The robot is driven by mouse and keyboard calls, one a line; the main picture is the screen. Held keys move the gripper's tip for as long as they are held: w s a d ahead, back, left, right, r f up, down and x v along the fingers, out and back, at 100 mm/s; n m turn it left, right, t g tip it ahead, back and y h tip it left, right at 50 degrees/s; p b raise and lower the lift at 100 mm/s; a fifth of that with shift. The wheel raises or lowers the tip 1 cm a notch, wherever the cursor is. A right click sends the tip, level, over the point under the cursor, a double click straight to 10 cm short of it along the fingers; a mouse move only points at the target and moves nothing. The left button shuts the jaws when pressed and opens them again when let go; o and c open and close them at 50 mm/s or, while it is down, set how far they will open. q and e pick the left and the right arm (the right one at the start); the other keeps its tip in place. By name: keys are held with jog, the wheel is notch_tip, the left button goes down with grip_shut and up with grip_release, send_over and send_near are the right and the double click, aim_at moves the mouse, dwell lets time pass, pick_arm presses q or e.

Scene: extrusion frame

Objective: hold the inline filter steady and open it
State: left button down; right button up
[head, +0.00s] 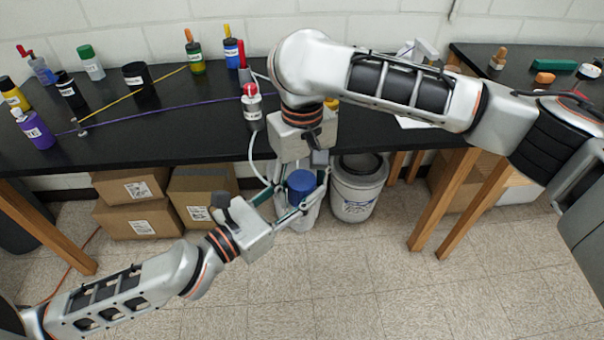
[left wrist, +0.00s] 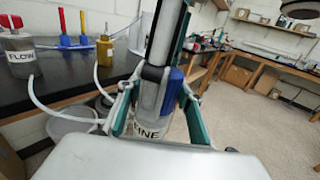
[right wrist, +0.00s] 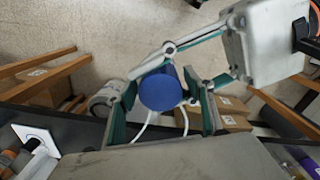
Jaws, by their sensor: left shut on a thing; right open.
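The inline filter has a blue cap (head: 301,181) on a pale body (head: 304,218), and hangs upright in front of the bench edge. In the left wrist view its body (left wrist: 149,127) shows part of a label ending in "INE". My left gripper (head: 291,204) is shut on the filter body from the lower left. My right gripper (head: 300,178) comes down from above with its fingers open on either side of the cap. In the right wrist view the blue cap (right wrist: 161,90) sits between the right fingers, which look apart from it. White hoses (right wrist: 145,128) run by the filter.
The black bench (head: 190,125) behind holds several labelled bottles and a red-topped flow unit (head: 251,108). A white bucket (head: 357,190) stands on the floor just right of the filter. Cardboard boxes (head: 203,190) sit under the bench. The floor in front is clear.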

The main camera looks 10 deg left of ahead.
jog(key=shift+f, duration=0.2)
jog(key=c, duration=1.2)
jog(key=shift+o, duration=0.4)
jog(key=n, duration=0.4)
jog(key=shift+w, duration=0.1)
jog(key=o, duration=1.2)
